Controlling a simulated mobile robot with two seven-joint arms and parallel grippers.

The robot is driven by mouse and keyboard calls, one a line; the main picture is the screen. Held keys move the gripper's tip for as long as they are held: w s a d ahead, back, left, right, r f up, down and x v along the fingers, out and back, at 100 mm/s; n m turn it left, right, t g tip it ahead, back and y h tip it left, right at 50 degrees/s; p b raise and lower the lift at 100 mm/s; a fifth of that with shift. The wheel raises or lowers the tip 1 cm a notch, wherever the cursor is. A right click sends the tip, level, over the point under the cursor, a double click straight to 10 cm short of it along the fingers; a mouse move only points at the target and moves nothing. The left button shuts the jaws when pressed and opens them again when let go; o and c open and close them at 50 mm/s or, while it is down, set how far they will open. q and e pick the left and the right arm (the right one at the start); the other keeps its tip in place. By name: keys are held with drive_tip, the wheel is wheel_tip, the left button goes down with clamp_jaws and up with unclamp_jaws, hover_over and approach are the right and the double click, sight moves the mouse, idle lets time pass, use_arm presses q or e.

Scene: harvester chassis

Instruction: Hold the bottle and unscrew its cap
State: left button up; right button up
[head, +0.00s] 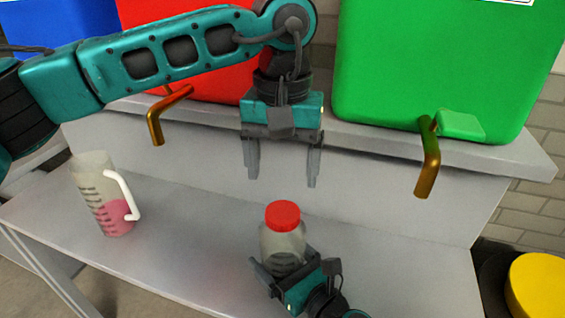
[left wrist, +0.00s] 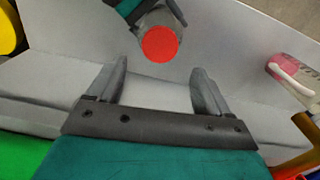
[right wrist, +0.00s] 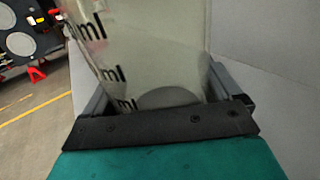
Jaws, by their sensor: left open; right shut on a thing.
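The bottle (head: 283,246) is clear with dark markings and stands upright on the grey bench. Its red cap (head: 283,216) is on top, and the cap also shows in the left wrist view (left wrist: 160,44). My right gripper (head: 277,274) is shut around the lower part of the bottle; in the right wrist view the bottle (right wrist: 150,50) fills the space between the fingers. My left gripper (head: 283,172) is open and empty, pointing down above and behind the cap, apart from it. In the left wrist view the cap lies beyond its fingertips (left wrist: 160,80).
A jug (head: 97,195) with pink liquid and a white handle stands left on the bench (head: 190,235). Red (head: 200,80) and green (head: 430,70) tanks stand on the shelf behind. Brass spouts (head: 160,115) (head: 428,165) stick out forward on both sides of my left gripper.

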sight(282, 212)
use_arm(q)
drive_tip(key=shift+f+m, duration=0.1)
drive_tip(key=shift+m, duration=0.5)
drive_tip(key=shift+f, duration=3.95)
drive_tip(key=shift+c, duration=0.4)
